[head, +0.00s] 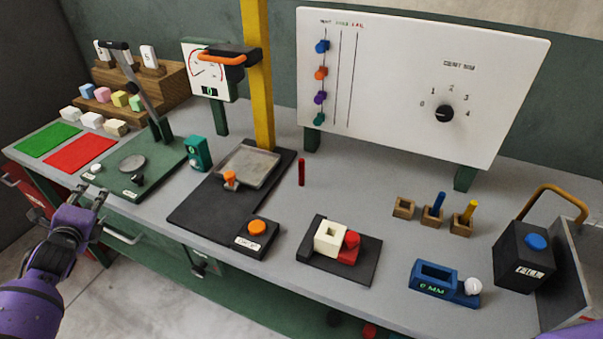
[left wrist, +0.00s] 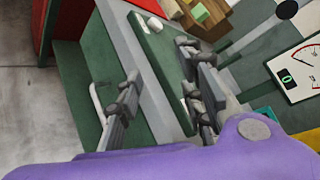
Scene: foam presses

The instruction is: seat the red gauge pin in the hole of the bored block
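The red gauge pin (head: 301,172) stands upright on the grey bench, right of the yellow post. The bored block (head: 329,239) is cream with a square-looking dark hole in its top. It sits on a black base plate (head: 362,265), beside a red part (head: 350,244); no pin shows in the hole. My left gripper (head: 92,193) is at the bench's front left edge, far from pin and block. It also shows in the left wrist view (left wrist: 158,62), its fingers apart with nothing between them. My right gripper is out of view; only a bit of purple arm shows at the lower right.
Wooden holders hold a blue pin (head: 438,203) and a yellow pin (head: 469,211); another holder (head: 404,207) is empty. A blue gauge box (head: 433,279) and a black box (head: 525,256) stand at right. A press with a yellow post (head: 258,80) stands between my left gripper and the pin.

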